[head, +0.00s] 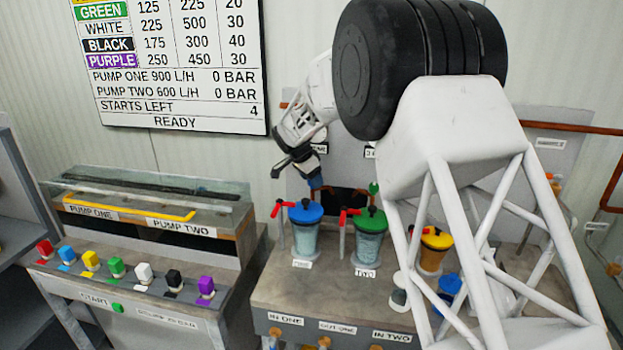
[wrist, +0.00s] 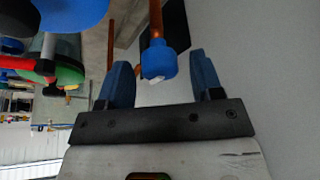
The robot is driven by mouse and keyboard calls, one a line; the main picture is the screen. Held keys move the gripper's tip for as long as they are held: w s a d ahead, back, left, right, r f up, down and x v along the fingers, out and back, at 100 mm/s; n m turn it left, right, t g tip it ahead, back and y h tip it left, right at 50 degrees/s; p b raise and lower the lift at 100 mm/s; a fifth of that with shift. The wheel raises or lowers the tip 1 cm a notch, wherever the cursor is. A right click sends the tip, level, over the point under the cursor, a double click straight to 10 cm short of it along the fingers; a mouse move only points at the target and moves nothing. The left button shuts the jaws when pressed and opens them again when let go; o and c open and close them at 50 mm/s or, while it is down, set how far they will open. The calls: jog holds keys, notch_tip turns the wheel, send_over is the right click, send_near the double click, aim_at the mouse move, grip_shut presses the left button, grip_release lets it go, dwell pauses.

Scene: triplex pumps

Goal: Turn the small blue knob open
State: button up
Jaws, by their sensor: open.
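The small blue knob (wrist: 158,62) sits at the end of a copper stem in the wrist view. In the head view a small blue patch, likely the knob (head: 315,182), shows just below the gripper. My gripper (wrist: 161,78) is open, with its two blue-grey fingers on either side of the knob and a gap showing to each finger. In the head view my gripper (head: 298,162) is above the blue-lidded jar, in front of the grey back panel. The labels near the knob are partly hidden by my arm.
Below stand a jar with a blue lid (head: 306,213) and one with a green lid (head: 370,221), both with red handles. A yellow-lidded jar (head: 436,240) is partly behind my arm. Several coloured knobs line the left console (head: 130,300). A status board (head: 170,70) hangs behind.

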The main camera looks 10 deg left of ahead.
jog(key=shift+r, duration=0.1)
jog(key=v, duration=0.7)
jog(key=shift+s+r, duration=0.15)
jog(key=shift+r, duration=0.15)
dwell(0.3)
